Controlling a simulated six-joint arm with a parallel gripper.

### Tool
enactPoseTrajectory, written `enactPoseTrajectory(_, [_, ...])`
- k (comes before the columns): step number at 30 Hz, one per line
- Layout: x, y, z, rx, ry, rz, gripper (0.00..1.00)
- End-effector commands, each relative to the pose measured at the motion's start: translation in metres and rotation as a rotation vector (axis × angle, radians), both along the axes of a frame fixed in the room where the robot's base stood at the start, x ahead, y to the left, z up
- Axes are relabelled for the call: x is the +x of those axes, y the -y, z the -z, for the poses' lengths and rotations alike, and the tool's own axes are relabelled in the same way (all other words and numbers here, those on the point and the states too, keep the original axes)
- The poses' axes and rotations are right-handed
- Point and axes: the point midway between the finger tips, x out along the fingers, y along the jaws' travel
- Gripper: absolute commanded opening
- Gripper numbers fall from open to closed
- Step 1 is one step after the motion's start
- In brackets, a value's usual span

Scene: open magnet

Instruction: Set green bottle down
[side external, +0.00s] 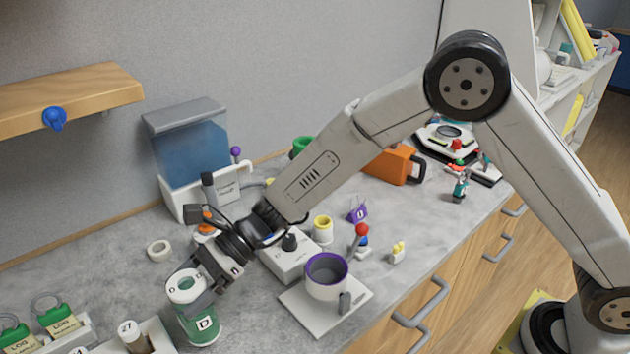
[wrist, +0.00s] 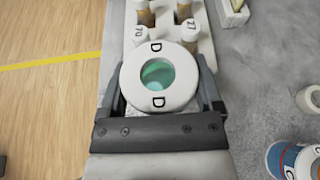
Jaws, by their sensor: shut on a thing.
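The green bottle (side external: 204,325) has a white ring-shaped lid and a label marked D. It stands about upright at the lower left of the side view. My gripper (side external: 196,289) is shut on it just below the lid. In the wrist view the green bottle's lid (wrist: 158,103) sits between the two fingers of my gripper (wrist: 160,80), with green showing through the lid's opening. The bottle's body is hidden beneath the lid there. I cannot tell whether its base touches the grey counter (side external: 130,285).
A white rack (wrist: 205,45) with several numbered vials lies just beyond the bottle. Green-topped LOG tags (side external: 57,318) stand at the far left. A white ring (side external: 159,250) and a purple-rimmed pot (side external: 327,285) on a plate are nearby. Wooden floor (wrist: 45,110) lies left in the wrist view.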

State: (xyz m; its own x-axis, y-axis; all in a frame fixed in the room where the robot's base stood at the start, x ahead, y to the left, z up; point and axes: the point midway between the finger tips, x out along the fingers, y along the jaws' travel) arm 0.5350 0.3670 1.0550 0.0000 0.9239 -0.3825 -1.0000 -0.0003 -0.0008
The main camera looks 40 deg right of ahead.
Motion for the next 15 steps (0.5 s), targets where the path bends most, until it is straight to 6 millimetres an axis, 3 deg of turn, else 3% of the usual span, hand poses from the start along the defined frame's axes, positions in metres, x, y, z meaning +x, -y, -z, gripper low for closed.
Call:
enactPoseTrajectory(10, [0.004, -0.003, 0.005, 0.002, 0.001, 0.000, 0.00])
enactPoseTrajectory(15, [0.005, -0.004, 0.024, 0.001, -0.002, 0.001, 0.00])
